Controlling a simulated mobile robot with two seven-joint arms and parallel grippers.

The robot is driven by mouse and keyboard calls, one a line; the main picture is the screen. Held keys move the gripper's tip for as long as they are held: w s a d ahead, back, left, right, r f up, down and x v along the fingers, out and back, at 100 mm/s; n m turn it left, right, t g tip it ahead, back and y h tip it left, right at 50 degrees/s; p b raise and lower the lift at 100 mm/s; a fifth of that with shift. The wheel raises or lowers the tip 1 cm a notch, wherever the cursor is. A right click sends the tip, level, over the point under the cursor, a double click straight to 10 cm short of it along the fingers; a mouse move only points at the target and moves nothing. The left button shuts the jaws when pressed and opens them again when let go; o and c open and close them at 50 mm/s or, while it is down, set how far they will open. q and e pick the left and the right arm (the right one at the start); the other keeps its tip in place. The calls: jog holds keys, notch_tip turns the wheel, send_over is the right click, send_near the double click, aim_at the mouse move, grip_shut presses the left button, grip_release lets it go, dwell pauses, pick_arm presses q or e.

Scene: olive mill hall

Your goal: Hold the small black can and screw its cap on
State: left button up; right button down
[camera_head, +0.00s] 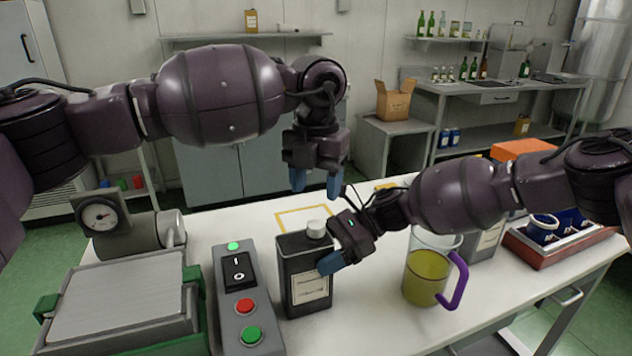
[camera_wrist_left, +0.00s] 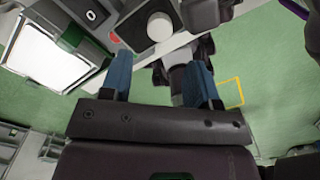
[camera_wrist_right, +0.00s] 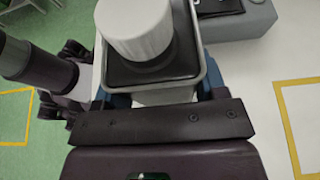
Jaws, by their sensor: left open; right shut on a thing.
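The small black can (camera_head: 304,270) stands upright on the table, with a pale label on its front. A white cap (camera_head: 316,228) sits on its neck; whether it is tight I cannot tell. The cap also shows large in the right wrist view (camera_wrist_right: 135,28) and smaller in the left wrist view (camera_wrist_left: 160,26). My right gripper (camera_head: 340,245) is shut on the can's body from the right side. My left gripper (camera_head: 317,183) is open and empty, fingers pointing down, above and behind the can and apart from the cap.
A switch box (camera_head: 240,300) with buttons stands close left of the can. A jug (camera_head: 428,272) of yellow-green liquid with a purple handle stands to the right. A scale with a dial (camera_head: 100,217) is at the left. A yellow outlined square (camera_head: 300,215) lies behind the can.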

aim_at(316, 223)
pick_arm(q)
jog(key=shift+f, duration=0.15)
jog(key=shift+f, duration=3.85)
jog(key=shift+c, duration=0.2)
jog(key=c, duration=0.9)
jog(key=m, duration=0.5)
jog(key=shift+m, duration=0.3)
jog(key=m, duration=0.4)
jog(key=shift+m, duration=0.3)
jog(key=o, duration=1)
